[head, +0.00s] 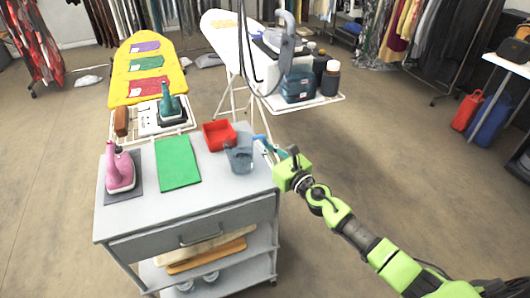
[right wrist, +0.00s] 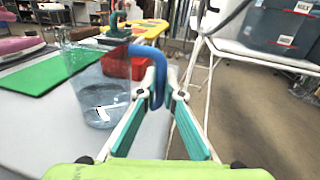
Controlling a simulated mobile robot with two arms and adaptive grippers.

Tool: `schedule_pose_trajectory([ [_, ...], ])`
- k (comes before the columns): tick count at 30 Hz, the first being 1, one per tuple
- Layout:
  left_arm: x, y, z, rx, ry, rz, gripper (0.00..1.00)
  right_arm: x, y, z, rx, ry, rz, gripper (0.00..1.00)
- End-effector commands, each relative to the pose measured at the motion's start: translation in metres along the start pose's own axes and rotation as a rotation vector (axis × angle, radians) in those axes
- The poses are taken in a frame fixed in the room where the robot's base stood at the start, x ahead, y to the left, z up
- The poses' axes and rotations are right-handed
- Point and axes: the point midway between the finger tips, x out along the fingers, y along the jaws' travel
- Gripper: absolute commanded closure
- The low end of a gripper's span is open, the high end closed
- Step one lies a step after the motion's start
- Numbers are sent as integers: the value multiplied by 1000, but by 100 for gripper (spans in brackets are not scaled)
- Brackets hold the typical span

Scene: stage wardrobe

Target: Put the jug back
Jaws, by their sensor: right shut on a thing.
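The jug (head: 239,160) is clear and bluish with a blue handle, and it stands upright at the right edge of the grey cart's top (head: 215,195). In the right wrist view the jug (right wrist: 98,98) is left of the fingers and looks to have a little clear liquid low down. My right gripper (head: 266,150) comes from the right and is shut on the blue handle (right wrist: 157,75). I cannot tell whether the jug's base touches the cart top. My left gripper is not in view.
A red bin (head: 219,136) sits just behind the jug. A green mat (head: 178,162) and a pink iron (head: 120,170) on a dark mat lie to the left. A white ironing board (head: 232,40) with bottles and a blue box (head: 298,86) stands behind.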

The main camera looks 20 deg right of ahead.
Motion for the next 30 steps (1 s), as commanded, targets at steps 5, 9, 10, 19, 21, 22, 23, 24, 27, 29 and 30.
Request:
schedule_pose_trajectory([
  [5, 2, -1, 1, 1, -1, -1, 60, 0, -1, -1, -1, -2, -2, 100],
  [9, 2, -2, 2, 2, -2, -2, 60, 0, -1, -2, -1, -2, -2, 100],
  [10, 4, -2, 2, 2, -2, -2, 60, 0, -1, -3, -1, -2, -2, 100],
  [19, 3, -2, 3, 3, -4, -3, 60, 0, -1, -3, -2, -1, -1, 76],
  [21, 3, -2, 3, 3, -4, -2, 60, 0, -1, -3, -2, -1, -1, 76],
  [22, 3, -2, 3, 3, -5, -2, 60, 0, -1, -3, -2, -1, -1, 76],
  [23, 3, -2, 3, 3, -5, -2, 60, 0, -1, -2, -2, -1, -1, 76],
  [24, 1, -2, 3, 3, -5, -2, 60, 0, -1, -1, -2, -1, -1, 76],
  [27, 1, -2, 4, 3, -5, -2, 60, -7, -1, -2, -2, 1, -1, 76],
  [29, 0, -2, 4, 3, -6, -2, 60, -16, -1, -3, -3, 2, -1, 76],
  [30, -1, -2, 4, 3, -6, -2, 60, -23, -1, -2, -3, 1, -1, 76],
])
